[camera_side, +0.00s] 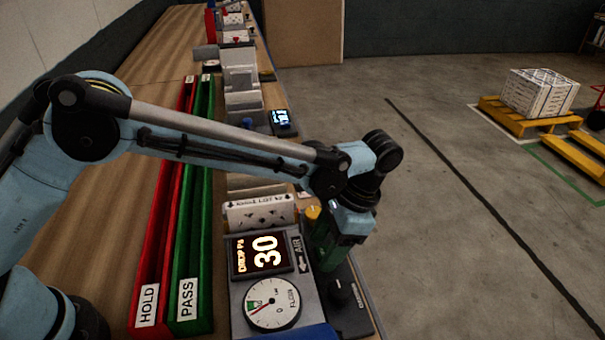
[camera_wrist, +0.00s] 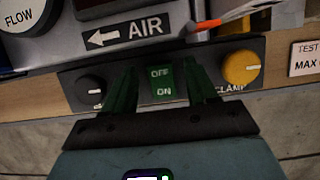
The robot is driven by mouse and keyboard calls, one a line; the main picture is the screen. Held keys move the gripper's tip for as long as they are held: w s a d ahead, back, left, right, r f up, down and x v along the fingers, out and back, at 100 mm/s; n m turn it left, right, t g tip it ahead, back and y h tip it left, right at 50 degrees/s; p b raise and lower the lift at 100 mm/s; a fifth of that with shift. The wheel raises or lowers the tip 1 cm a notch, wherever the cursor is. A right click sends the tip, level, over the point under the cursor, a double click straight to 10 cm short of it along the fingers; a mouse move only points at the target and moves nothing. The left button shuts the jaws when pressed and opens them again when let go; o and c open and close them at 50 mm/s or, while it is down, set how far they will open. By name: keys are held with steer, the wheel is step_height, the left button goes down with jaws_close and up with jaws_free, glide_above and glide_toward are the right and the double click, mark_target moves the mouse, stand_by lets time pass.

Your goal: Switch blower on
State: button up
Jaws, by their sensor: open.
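In the wrist view, a green rocker switch (camera_wrist: 163,83) marked OFF at the top and ON at the bottom sits on a dark panel. Which half is pressed in is not clear. My gripper (camera_wrist: 160,70) is open, with one green finger on each side of the switch and nothing held. I cannot tell whether the fingers touch the panel. In the side view, my gripper (camera_side: 326,258) points down at the right edge of the test unit and hides the switch.
A dark knob (camera_wrist: 91,89) lies left of the switch and a yellow clamp knob (camera_wrist: 240,67) right of it. A boxed filter (camera_side: 260,214) stands behind the display. Red HOLD (camera_side: 147,290) and green PASS (camera_side: 189,285) channels run along the bench.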

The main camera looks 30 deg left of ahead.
steer(key=v, duration=1.2)
steer(key=s+a+r+n+t+h, duration=0.1)
steer(key=a+r+n+t+h, duration=0.15)
steer(key=a, duration=0.55)
steer(key=s+a+r+n+t+h, duration=0.15)
steer(key=a+r, duration=0.25)
steer(key=a, duration=0.4)
steer(key=s+a+f+n+t+y, duration=0.1)
steer(key=s+a+f+n+t, duration=0.4)
steer(key=s+a, duration=0.4)
steer(key=a+f+t, duration=0.1)
steer(key=a, duration=0.1)
steer(key=shift+s+a, duration=0.3)
